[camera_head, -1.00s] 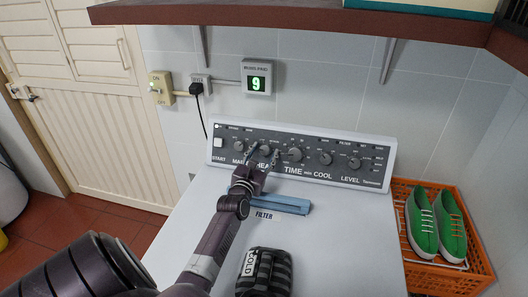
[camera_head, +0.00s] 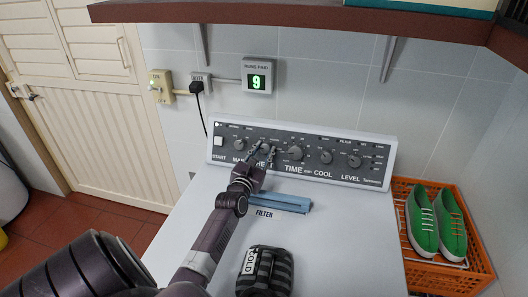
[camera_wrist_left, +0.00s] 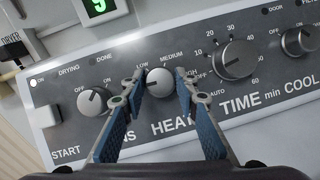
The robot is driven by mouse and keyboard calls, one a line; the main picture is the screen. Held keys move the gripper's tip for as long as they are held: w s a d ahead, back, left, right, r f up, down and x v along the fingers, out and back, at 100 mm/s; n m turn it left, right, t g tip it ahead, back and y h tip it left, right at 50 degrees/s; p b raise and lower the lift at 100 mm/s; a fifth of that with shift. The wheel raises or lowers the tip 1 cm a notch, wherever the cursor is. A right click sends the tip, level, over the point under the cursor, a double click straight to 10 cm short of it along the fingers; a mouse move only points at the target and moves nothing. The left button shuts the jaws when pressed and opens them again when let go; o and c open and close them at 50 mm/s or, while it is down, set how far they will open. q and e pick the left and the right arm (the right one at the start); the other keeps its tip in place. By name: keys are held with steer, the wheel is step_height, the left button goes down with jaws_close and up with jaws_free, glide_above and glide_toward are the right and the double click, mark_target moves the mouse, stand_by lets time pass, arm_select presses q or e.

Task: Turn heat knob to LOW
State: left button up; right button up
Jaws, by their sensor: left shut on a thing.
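The grey control panel (camera_head: 212,158) stands at the back of the white machine top, tilted up. In the left wrist view the round silver heat knob (camera_wrist_left: 160,81) sits above the word HEAT, with LOW at its upper left, MEDIUM above it and HIGH to its right. My left gripper (camera_head: 266,153) reaches up to the panel. In the left wrist view its two blue-padded fingers (camera_wrist_left: 159,82) are closed on the heat knob, one on each side. I cannot tell exactly which label the knob points to. My right gripper is not in view.
The time knob (camera_wrist_left: 235,59) is close to the right finger, and another knob (camera_wrist_left: 92,101) is to the left. A blue filter handle (camera_head: 280,202) and a dark striped bundle (camera_head: 265,273) lie on the machine top. A brown shelf (camera_head: 290,18) overhangs the panel.

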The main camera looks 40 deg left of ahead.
arm_select(q)
steer(key=m+h+b, duration=0.1)
steer(key=m, duration=0.2)
steer(key=shift+a+f+m+h, duration=0.1)
steer(key=shift+m+h, duration=0.2)
steer(key=shift+h, duration=0.1)
steer(key=m+h+b, duration=0.1)
steer(key=m+h, duration=0.1)
steer(key=m, duration=0.2)
steer(key=shift+s+b, duration=0.1)
steer(key=shift+b, duration=0.25)
steer(key=m+h, duration=0.1)
steer(key=m, duration=0.2)
steer(key=shift+r+g, duration=0.2)
steer(key=shift+g, duration=0.2)
steer(key=shift+m+g+h, duration=0.3)
steer(key=shift+m+h, duration=0.3)
steer(key=shift+m, duration=0.8)
steer(key=o, duration=1.1)
steer(key=shift+o, duration=0.2)
